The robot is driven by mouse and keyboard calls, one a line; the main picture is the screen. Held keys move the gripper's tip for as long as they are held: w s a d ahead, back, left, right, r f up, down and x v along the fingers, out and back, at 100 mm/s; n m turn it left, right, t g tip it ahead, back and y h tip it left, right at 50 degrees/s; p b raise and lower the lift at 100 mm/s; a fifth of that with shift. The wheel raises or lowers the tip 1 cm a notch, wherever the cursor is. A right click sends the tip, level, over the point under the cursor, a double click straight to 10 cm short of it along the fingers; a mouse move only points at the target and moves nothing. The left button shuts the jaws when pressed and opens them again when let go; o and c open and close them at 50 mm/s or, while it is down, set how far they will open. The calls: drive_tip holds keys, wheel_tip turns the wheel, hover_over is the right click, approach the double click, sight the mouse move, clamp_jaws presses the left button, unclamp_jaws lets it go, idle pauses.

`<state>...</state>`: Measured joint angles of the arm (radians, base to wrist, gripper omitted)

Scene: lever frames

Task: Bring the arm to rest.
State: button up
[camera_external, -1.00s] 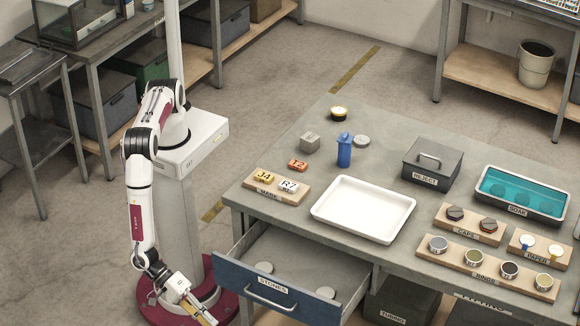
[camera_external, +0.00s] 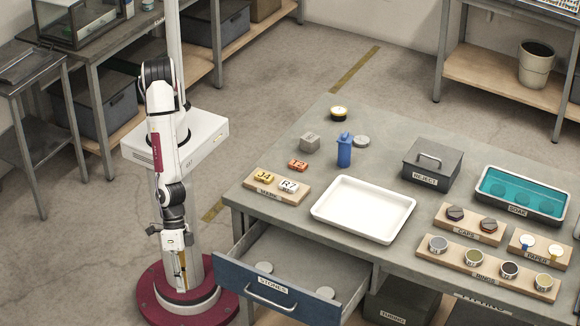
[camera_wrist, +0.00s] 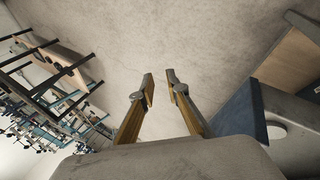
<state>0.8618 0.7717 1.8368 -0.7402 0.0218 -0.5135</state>
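My gripper (camera_external: 182,272) hangs low at the left of the workbench, in front of my own red base and column, with the arm folded downward. In the wrist view my gripper (camera_wrist: 160,80) shows two brass-coloured fingers with a gap between their tips. Nothing is between them, only bare floor beyond. The gripper is apart from the bench and the open drawer.
The workbench (camera_external: 385,130) stands to the right. Its blue STONES drawer (camera_external: 275,289) is pulled open near my gripper, with round stones inside; it also shows in the wrist view (camera_wrist: 243,112). The white tray (camera_external: 362,209) is empty. Floor behind is clear.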

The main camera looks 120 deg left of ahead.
drive_tip(key=s+a+r+m+y, duration=0.1)
drive_tip(key=s+a+r, duration=0.5)
drive_tip(key=a+r, duration=0.4)
drive_tip(key=s+a+r+m+t+y, duration=0.1)
drive_tip(key=s+a+r, duration=0.5)
drive_tip(key=a, duration=1.6)
drive_tip(key=s+a+r+m+y, duration=0.2)
drive_tip(key=s+a+r, duration=0.5)
drive_tip(key=a+r, duration=0.7)
drive_tip(key=a, duration=0.2)
drive_tip(key=shift+a+r+t+y, duration=0.2)
drive_tip(key=shift+a+t+y, duration=0.1)
drive_tip(key=shift+t, duration=0.1)
